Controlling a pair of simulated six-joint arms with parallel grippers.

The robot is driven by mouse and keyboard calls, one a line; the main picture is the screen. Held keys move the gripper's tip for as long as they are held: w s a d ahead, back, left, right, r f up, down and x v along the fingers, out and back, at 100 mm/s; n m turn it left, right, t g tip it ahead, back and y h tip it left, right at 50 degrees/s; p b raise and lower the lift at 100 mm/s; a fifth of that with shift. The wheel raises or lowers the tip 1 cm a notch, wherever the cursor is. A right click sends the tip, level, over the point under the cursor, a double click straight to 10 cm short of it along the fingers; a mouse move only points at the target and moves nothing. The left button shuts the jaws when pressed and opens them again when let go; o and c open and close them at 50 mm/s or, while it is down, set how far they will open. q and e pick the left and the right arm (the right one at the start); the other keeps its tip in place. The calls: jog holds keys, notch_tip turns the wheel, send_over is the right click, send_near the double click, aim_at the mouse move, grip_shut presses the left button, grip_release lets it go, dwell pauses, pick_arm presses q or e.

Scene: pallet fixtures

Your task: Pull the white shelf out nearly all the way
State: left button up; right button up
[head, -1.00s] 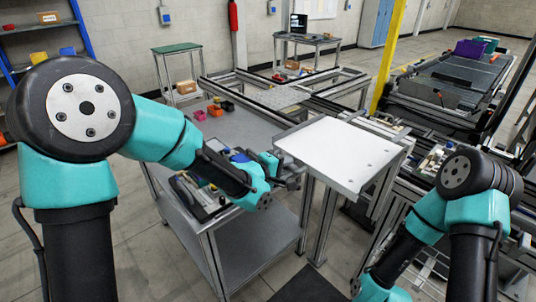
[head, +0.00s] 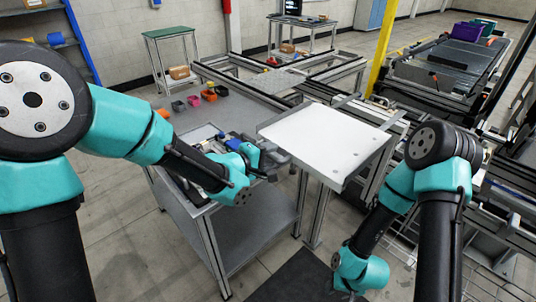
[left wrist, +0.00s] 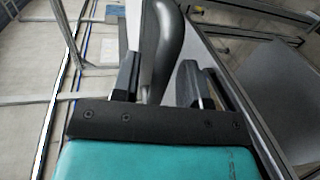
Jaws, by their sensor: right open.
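The white shelf (head: 325,138) is a flat pale plate with a grey rim on a metal frame, in the middle of the head view. A grey rounded handle (left wrist: 165,45) stands between the fingers of my left gripper (left wrist: 160,85) in the left wrist view. In the head view my left gripper (head: 265,165) is at the shelf's near left side, with its fingers spread. A gap shows between the handle and one finger. My right gripper (head: 345,285) is low in front of the shelf's frame, apart from it; its fingers are hard to make out.
A grey cart (head: 250,235) stands left of the shelf, with a tray of parts on top and small coloured bins (head: 208,95) behind. A dark mat (head: 295,278) lies on the floor. A conveyor (head: 455,65) and a yellow post (head: 382,45) are at the back right.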

pick_arm(q)
jog(key=v, duration=1.2)
dwell(0.6)
jog(key=a+f+m+g+y, duration=0.1)
jog(key=a+f+g+y, duration=0.2)
jog(key=f, duration=0.8)
jog(key=a+f+m+y, duration=0.15)
jog(key=a+f, duration=0.35)
jog(key=f, duration=0.6)
jog(key=s+a+f+m+g+y, duration=0.1)
jog(key=s+a+f+m+g, duration=0.1)
jog(key=s+f, duration=0.5)
jog(key=s+a+f+m+g+y, duration=0.2)
jog(key=s+a+f+g, duration=0.2)
jog(key=s+f, duration=0.3)
notch_tip(320, 180, down, 6)
jog(key=shift+s+r+g, duration=0.2)
jog(key=shift+s+g, duration=0.1)
jog(key=shift+g, duration=0.1)
